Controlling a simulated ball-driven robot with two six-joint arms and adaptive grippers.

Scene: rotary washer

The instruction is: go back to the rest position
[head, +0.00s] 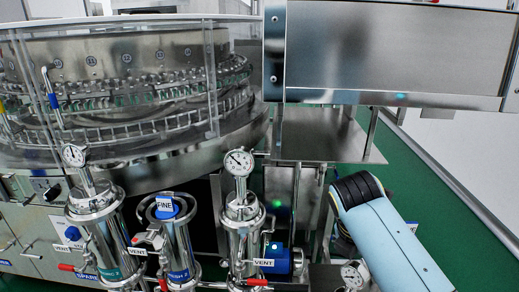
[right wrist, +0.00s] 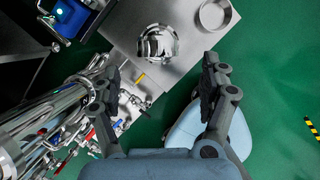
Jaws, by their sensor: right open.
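My right gripper (right wrist: 159,88) is open in the right wrist view, its two dark fingers spread wide apart. Nothing is between the fingers. The fingers point toward a steel tabletop (right wrist: 125,32) seen from above. My light blue right arm comes in from the lower right in the head view, beside the filter housings; its gripper is hard to make out there. My left gripper is in neither view.
The rotary washer (head: 120,100) fills the left behind clear panels. Steel filter housings (head: 178,240) with gauges (head: 239,162) and valves stand in front. A shiny round vessel (right wrist: 158,43) and an open dish (right wrist: 215,13) are on the tabletop. Green floor (head: 440,215) is clear at right.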

